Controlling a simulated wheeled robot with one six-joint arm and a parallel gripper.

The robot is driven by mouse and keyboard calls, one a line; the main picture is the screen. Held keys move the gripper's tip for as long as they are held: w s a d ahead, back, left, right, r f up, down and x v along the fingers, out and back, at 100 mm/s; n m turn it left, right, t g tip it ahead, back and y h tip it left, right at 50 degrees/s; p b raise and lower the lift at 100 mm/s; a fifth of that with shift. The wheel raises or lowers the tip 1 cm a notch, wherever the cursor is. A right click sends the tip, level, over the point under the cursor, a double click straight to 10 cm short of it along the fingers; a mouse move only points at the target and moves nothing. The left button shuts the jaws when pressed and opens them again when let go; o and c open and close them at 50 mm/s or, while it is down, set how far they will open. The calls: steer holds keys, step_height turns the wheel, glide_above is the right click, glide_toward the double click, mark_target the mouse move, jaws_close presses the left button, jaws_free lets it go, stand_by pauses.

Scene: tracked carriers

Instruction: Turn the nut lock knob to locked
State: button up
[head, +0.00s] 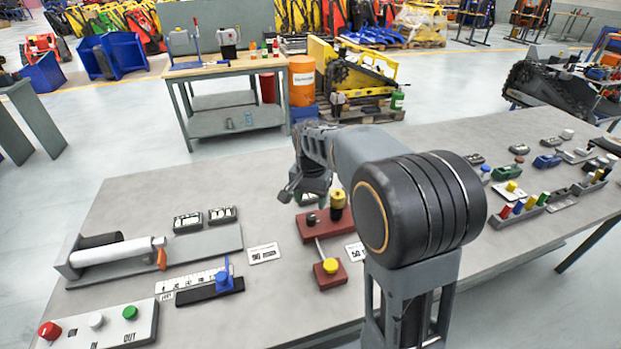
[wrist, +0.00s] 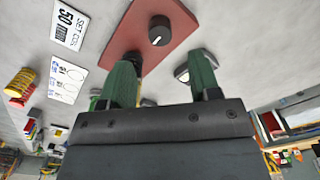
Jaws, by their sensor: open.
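A black round knob (wrist: 159,30) with a white pointer mark sits on a red plate (wrist: 125,35) in the wrist view. It looks like the nut lock knob, but I can read no lock marking beside it. In the head view a small dark knob (head: 311,219) shows on the red base (head: 300,226), beside a brass-coloured cylinder (head: 337,199). My gripper (wrist: 163,72) is open and empty, its two green fingers spread below the black knob in the picture and apart from it. In the head view my gripper (head: 307,190) is above the back of the red base.
A rod runs from the red base to a red block with a yellow knob (head: 331,266). A white card (wrist: 68,25) reads 50 mm. A slider (head: 223,280), a button panel (head: 98,327) and a white roller (head: 118,250) are at left. Several small parts are at right.

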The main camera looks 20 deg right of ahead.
mark_target(310, 216)
step_height(310, 216, up, 8)
steer(key=shift+f, duration=0.25)
stand_by(0.5)
steer(key=s+f+n+t, duration=0.1)
steer(key=s+f+n, duration=0.1)
steer(key=s, duration=0.3)
steer(key=s+f+n+t+p, duration=0.1)
steer(key=s+n, duration=0.2)
steer(key=s, duration=0.3)
steer(key=s+f+n+t, duration=0.1)
steer(key=s+f+n, duration=0.1)
steer(key=s, duration=0.3)
steer(key=shift+s+a+f+n, duration=0.15)
steer(key=shift+f+n, duration=0.15)
steer(key=shift+n, duration=0.3)
steer(key=shift+s+r, duration=0.15)
steer(key=shift+s, duration=0.2)
steer(key=shift+r+t+p, duration=0.3)
steer(key=shift+r, duration=0.25)
